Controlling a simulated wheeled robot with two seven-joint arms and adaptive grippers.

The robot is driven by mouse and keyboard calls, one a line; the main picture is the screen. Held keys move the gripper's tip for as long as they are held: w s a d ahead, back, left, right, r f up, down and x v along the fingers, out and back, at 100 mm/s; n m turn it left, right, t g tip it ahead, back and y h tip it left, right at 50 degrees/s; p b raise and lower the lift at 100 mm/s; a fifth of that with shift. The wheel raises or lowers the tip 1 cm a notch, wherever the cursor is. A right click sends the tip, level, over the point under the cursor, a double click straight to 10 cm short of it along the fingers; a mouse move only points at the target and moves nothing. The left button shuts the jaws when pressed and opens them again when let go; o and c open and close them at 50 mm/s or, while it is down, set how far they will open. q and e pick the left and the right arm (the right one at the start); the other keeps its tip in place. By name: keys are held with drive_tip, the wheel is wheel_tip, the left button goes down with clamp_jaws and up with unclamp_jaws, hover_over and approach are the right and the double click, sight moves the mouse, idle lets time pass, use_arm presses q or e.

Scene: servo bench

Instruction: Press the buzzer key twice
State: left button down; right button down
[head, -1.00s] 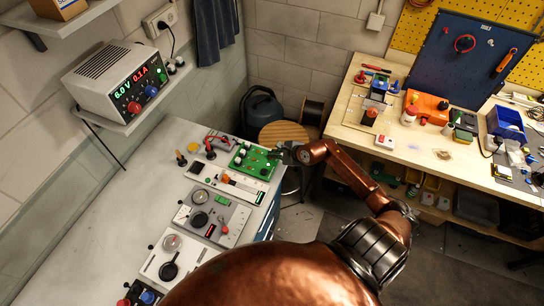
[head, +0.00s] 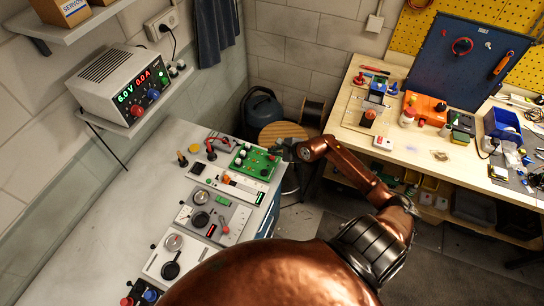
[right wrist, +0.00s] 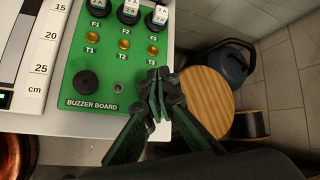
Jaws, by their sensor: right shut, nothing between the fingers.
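The green buzzer board (head: 257,161) lies near the far right corner of the grey bench. In the right wrist view, the board (right wrist: 97,73) shows the round black buzzer (right wrist: 87,82), three black fuse caps and three brass test points. My right gripper (head: 279,150) is at the board's right edge. In the wrist view, the gripper (right wrist: 158,92) is shut and empty, over the board's lower right corner. I cannot make out the buzzer key; the fingers cover that corner. I cannot tell whether the fingertips touch the board. My left gripper is not in view.
A power supply (head: 118,87) on a wall shelf reads 6.0 V and 0.0 A. Other panels (head: 212,216) line the bench beside the board. A round wooden stool (head: 283,132) stands past the bench edge. A wooden workbench (head: 345,135) is at the right.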

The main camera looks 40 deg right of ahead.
sight(273, 158)
drive_tip(key=shift+r+p, duration=1)
drive_tip(key=shift+r, duration=0.8)
drive_tip(key=shift+f, duration=0.1)
idle(0.3)
